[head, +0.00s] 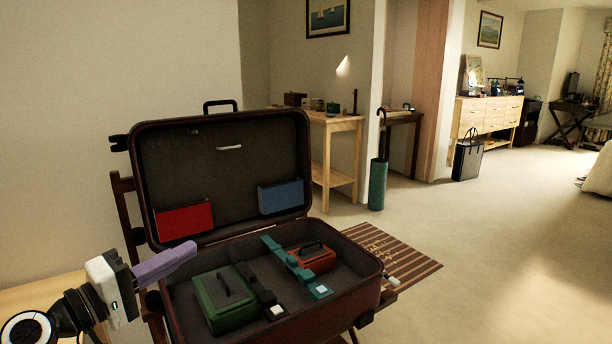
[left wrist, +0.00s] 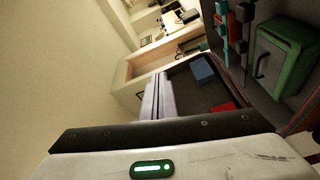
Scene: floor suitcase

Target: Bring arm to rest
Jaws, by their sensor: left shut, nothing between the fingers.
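My left gripper (head: 178,256), with purple-grey fingers, is shut and empty. It is at the left side of the open suitcase (head: 345,299), in front of the raised lid's lower left. In the left wrist view its fingers (left wrist: 155,98) point toward the lid. A green case (head: 224,300) and a smaller orange-red case (head: 314,258) lie in the suitcase's base, with a teal strap (head: 287,257) and a dark strap across it. A red flat item (head: 184,219) and a blue one (head: 281,197) sit against the inside of the lid. My right gripper is not in view.
The suitcase stands on a dark wooden rack (head: 124,186). A striped mat (head: 394,252) lies at its right. Behind are a wooden side table (head: 341,126), a green umbrella stand (head: 377,184) and a black bag (head: 467,160). The carpet at right is clear.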

